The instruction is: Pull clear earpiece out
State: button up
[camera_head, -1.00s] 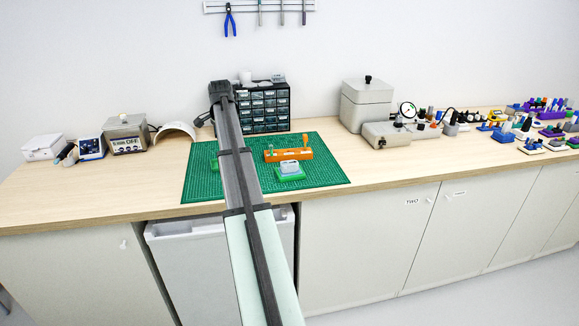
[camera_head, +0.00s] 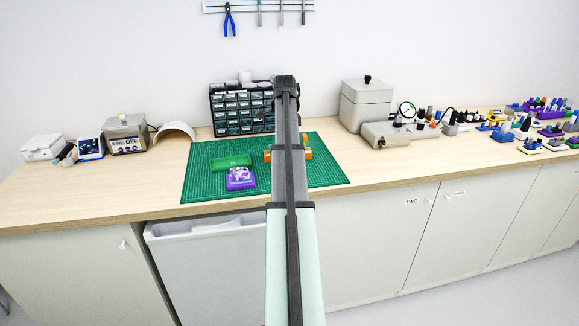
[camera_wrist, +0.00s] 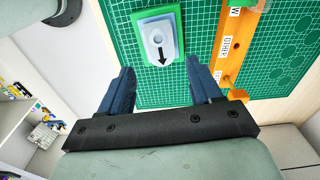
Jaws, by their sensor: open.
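In the wrist view a pale grey-blue block (camera_wrist: 163,42) with a black arrow and a rounded raised middle sits in a green base (camera_wrist: 140,27) on the mat. I cannot clearly make out a clear earpiece in it. My gripper (camera_wrist: 160,74) is open and empty, its two dark blue fingers apart. In the picture the fingertips lie just below the block, one to each side. In the head view my arm hides this block and my gripper's fingers.
An orange rack (camera_wrist: 232,45) stands right of the block. A purple block (camera_head: 240,178) with a whitish top and a green tray (camera_head: 231,162) lie on the green cutting mat (camera_head: 210,191). A drawer cabinet (camera_head: 240,108) stands behind the mat.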

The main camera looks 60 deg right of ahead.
jog(key=shift+s+d+f, duration=0.1)
jog(key=shift+d+f, duration=0.05)
jog(key=shift+f, duration=3.35)
jog(key=c, duration=1.1)
jog(key=shift+r, duration=1.55)
jog(key=shift+r, duration=2.95)
